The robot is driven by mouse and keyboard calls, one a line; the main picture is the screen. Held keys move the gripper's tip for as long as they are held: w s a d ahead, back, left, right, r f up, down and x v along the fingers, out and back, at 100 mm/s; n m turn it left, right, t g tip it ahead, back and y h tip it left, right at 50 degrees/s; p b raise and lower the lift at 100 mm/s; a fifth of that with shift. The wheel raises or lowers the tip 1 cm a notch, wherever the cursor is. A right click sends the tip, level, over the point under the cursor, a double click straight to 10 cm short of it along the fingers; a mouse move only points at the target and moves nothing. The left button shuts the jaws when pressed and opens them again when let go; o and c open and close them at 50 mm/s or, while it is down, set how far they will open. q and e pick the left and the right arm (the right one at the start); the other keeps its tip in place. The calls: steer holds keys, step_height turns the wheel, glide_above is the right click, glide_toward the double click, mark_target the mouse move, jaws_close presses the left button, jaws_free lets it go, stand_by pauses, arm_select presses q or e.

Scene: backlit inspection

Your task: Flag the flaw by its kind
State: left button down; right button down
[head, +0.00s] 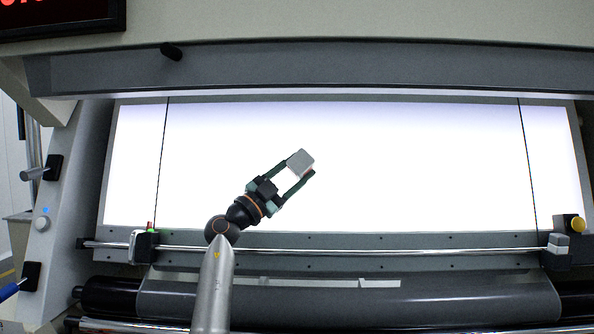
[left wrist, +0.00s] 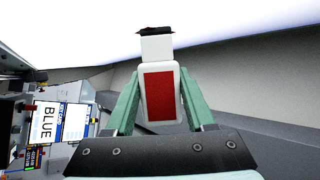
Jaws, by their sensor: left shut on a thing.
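My left gripper (head: 299,169) is in front of the bright backlit panel (head: 400,160), near its middle. Its green fingers are shut on a pale block (head: 301,160). In the left wrist view the held block is white with a red face (left wrist: 159,92), a narrower white neck (left wrist: 156,48) and a dark tip. It sits between both fingers (left wrist: 159,100). No flaw can be made out on the panel, which is washed out by the light. My right gripper is not in view.
A metal rail (head: 350,250) runs below the panel, with a carriage (head: 145,245) at left and a yellow-knobbed one (head: 566,240) at right. A dark roller (head: 350,302) lies below. A sign reading BLUE (left wrist: 45,122) shows in the left wrist view.

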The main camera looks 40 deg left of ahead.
mark_target(304, 156)
arm_select(q)
steer(key=shift+s+d+r+p, duration=0.35)
steer(key=shift+s+d+p, duration=0.25)
steer(key=shift+p, duration=0.2)
steer(key=shift+s+d+r+p, duration=0.4)
steer(key=shift+s+d+p, duration=0.1)
steer(key=shift+s+p, duration=0.25)
steer(key=shift+s+d+r+p, duration=0.35)
steer(key=shift+s+d+p, duration=0.25)
steer(key=shift+p, duration=0.2)
steer(key=shift+s+d+p, duration=0.35)
steer(key=shift+s+p, duration=0.1)
steer(key=shift+s, duration=0.1)
steer(key=shift+w, duration=0.1)
